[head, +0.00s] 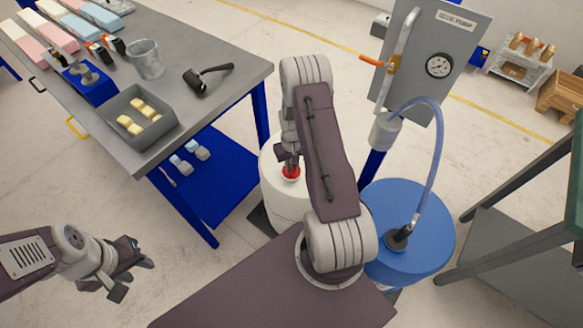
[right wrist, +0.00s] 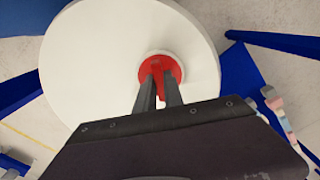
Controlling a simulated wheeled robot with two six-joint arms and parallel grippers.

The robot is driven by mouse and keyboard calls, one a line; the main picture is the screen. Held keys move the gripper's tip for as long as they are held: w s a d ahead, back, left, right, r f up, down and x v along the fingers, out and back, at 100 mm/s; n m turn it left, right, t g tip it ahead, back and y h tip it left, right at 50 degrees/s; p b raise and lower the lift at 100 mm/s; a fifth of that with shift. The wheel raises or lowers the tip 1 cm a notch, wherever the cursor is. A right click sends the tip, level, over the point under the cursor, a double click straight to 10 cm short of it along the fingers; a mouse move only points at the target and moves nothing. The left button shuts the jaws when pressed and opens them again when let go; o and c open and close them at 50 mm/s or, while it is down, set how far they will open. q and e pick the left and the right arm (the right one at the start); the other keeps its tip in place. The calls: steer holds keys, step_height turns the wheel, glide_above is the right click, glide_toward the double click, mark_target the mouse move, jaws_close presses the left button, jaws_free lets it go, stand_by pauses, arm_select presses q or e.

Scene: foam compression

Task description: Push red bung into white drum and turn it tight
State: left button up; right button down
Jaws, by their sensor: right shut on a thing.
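The white drum (head: 288,203) stands on the floor beside the workbench, partly hidden behind my right arm. The red bung (head: 291,172) sits at the opening in the drum's top. In the right wrist view the bung (right wrist: 160,70) lies within a pale ring on the white drum top (right wrist: 95,75). My right gripper (right wrist: 159,90) is shut on the bung's raised grip from above. How deep the bung sits cannot be told. My left gripper (head: 132,270) hangs at the lower left, away from the drum and over bare floor; its finger gap is unclear.
A blue drum (head: 412,225) with a hose stands right of the white drum, below a grey pump panel (head: 440,60) with a gauge. The workbench (head: 235,80) at left holds a grey tray (head: 150,138), a mallet (head: 205,78) and foam blocks. A green-edged table (head: 540,165) is at right.

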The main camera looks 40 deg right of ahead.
steer(key=shift+m, duration=0.3)
steer(key=shift+m, duration=0.5)
steer(key=c, duration=1.4)
jaws_free()
steer(key=shift+o, duration=0.2)
step_height(320, 180, up, 9)
steer(key=shift+p, duration=0.45)
